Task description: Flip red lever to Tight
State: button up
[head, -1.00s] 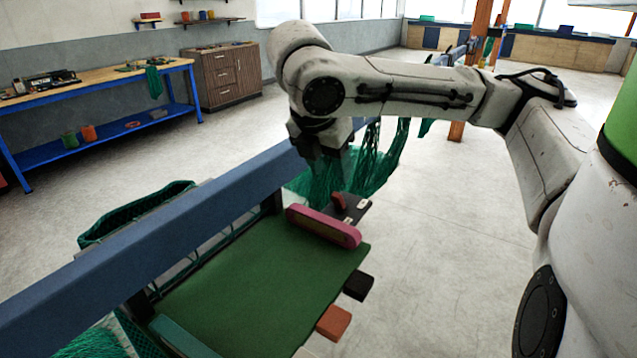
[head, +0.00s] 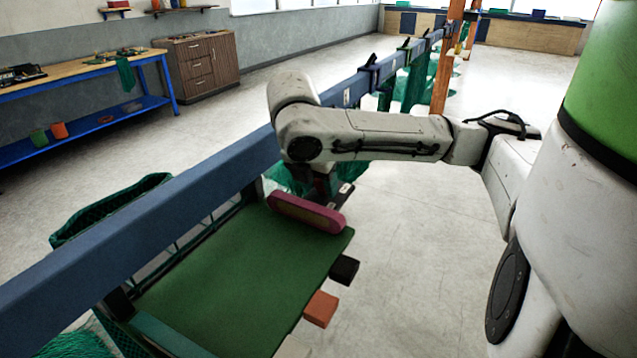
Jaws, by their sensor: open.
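A dark plate (head: 342,196) with small pale marks sits just beyond the far right end of the green board. The red lever (head: 322,184) is on this plate; only a small reddish part shows, largely hidden by my gripper. My gripper (head: 325,188) points down right at the lever, and its jaws are open. Its fingers are small and dark here, so I cannot tell whether they touch the lever or stand around it. The words on the plate are too small to read.
A pink-red bar (head: 307,211) lies across the green board's (head: 240,270) far end, close to my gripper. A blue beam (head: 150,225) runs along the left, with green netting (head: 290,180) behind. Black (head: 344,269) and orange (head: 320,309) blocks stick out at right. The right-hand floor is clear.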

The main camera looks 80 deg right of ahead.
jog(key=shift+c, duration=0.3)
grip_shut()
jog(key=shift+d+r+p, duration=0.1)
jog(key=shift+p, duration=0.2)
jog(key=shift+s+d+r+y+p, duration=0.1)
jog(key=shift+d+r+y+p, duration=0.15)
jog(key=shift+y+p, duration=0.75)
jog(key=y+p, duration=0.1)
jog(key=t+y+p, duration=0.1)
jog(key=shift+s+d+p, duration=0.1)
jog(key=shift+d+p, duration=0.2)
jog(key=shift+d, duration=0.05)
jog(key=y+p, duration=0.1)
jog(key=d+y+p, duration=0.1)
jog(key=y, duration=0.1)
jog(key=t+y+p, duration=0.1)
jog(key=y, duration=0.1)
jog(key=shift+s+d+f+p, duration=0.15)
jog(key=shift+d+p, duration=0.1)
jog(key=shift+p, duration=0.15)
jog(key=shift+d+f+t+y+p, duration=0.15)
jog(key=shift+d+t+y+p, duration=0.15)
jog(key=shift+y+p, duration=0.5)
jog(key=shift+s+f, duration=0.1)
